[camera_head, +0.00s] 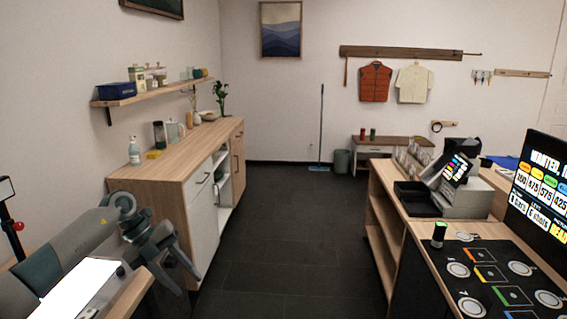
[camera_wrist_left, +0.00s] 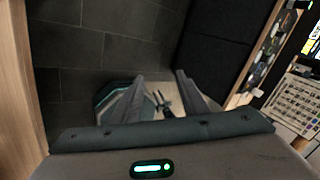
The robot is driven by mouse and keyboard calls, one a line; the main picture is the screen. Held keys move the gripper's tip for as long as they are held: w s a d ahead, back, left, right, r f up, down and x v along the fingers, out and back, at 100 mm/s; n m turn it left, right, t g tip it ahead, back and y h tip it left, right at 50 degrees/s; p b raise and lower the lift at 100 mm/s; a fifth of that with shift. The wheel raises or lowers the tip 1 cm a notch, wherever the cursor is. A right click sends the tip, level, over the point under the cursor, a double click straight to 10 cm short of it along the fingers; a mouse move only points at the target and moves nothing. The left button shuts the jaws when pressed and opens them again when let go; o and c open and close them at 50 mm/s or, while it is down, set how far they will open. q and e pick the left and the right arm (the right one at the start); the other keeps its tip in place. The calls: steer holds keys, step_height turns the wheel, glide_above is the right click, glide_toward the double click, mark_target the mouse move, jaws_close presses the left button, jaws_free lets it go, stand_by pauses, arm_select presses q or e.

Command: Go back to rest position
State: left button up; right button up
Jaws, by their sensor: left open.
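My left arm comes in from the left edge in the camera_head view, with its left gripper (camera_head: 178,280) at the lower left. Its fingers point down and forward. The two fingers are apart and nothing shows between them. In the camera_head view the gripper appears in front of the lower part of the wooden cabinet (camera_head: 165,185) and the dark floor. In the left wrist view the spread fingers of the left gripper (camera_wrist_left: 160,78) appear over dark floor tiles (camera_wrist_left: 95,45). My right gripper does not show in either view.
A wood-edged surface with a bright white panel (camera_head: 82,286) lies at the lower left, close to my left arm. A counter with a black patterned mat (camera_head: 480,262), a small dark cylinder (camera_head: 439,234) and a screen (camera_head: 540,190) stands right. The tiled floor (camera_head: 290,240) between is clear.

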arm_select(q)
steer(key=d+f+n+t+h, duration=0.3)
steer(key=d+f+h, duration=0.2)
steer(key=d, duration=0.4)
steer(key=d+f+n+t+h, duration=0.4)
steer(key=d+f+h, duration=0.15)
steer(key=d, duration=0.35)
steer(key=s+a+f+n+t+y, duration=0.2)
steer(key=s+a+f+n+y, duration=0.25)
steer(key=f, duration=0.55)
steer(key=s+a+f+n+t+y, duration=0.2)
steer(key=s+f+n+y, duration=0.4)
steer(key=f, duration=0.5)
steer(key=s+a+f+n+t+y, duration=0.2)
steer(key=s+a+f+n, duration=0.15)
steer(key=f+n, duration=0.5)
steer(key=s+f+n+g+y, duration=0.1)
steer(key=s+f+g, duration=0.1)
steer(key=s+f, duration=0.4)
steer(key=s+a+f+n+g+y, duration=0.1)
steer(key=s+f+g, duration=0.2)
steer(key=s+f, duration=0.4)
steer(key=s+f+n+g+y, duration=0.1)
steer(key=s+f, duration=0.5)
steer(key=s, duration=0.9)
steer(key=shift+s+a+f+n+g, duration=0.25)
steer(key=shift+n+g, duration=0.15)
steer(key=shift+g, duration=0.3)
